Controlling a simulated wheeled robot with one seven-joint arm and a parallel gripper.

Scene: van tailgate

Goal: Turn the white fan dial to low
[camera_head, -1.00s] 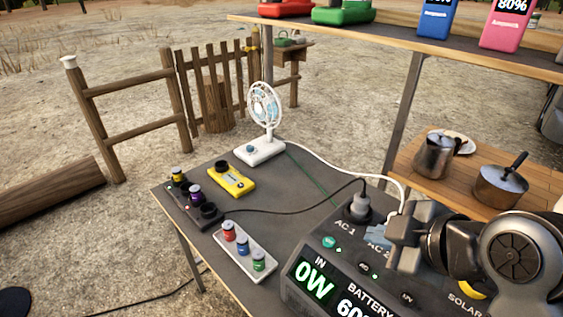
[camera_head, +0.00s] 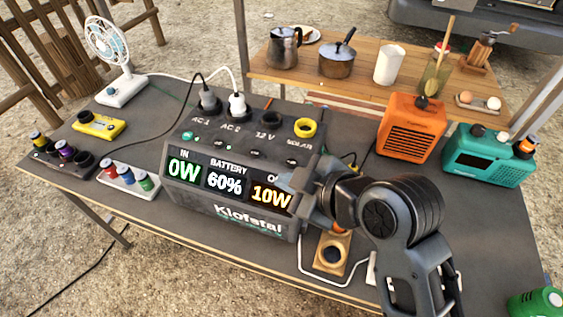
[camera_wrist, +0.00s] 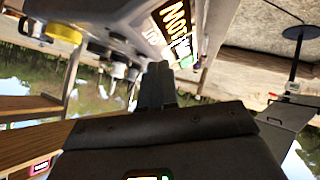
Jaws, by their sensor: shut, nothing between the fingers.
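The white fan (camera_head: 108,50) stands at the far left end of the dark table, its round cage on a white base (camera_head: 121,91). A small bluish dial (camera_head: 110,90) shows on the base; its setting is too small to read. In the wrist view my closed fingers (camera_wrist: 157,88) point towards the station. A white plug (camera_head: 237,104) sits at AC 2, with a white cord running to the fan. The display reads 60% and 10W.
An orange box (camera_head: 411,127) and a teal radio (camera_head: 487,156) stand to the right. A wooden shelf (camera_head: 365,85) with pots is behind.

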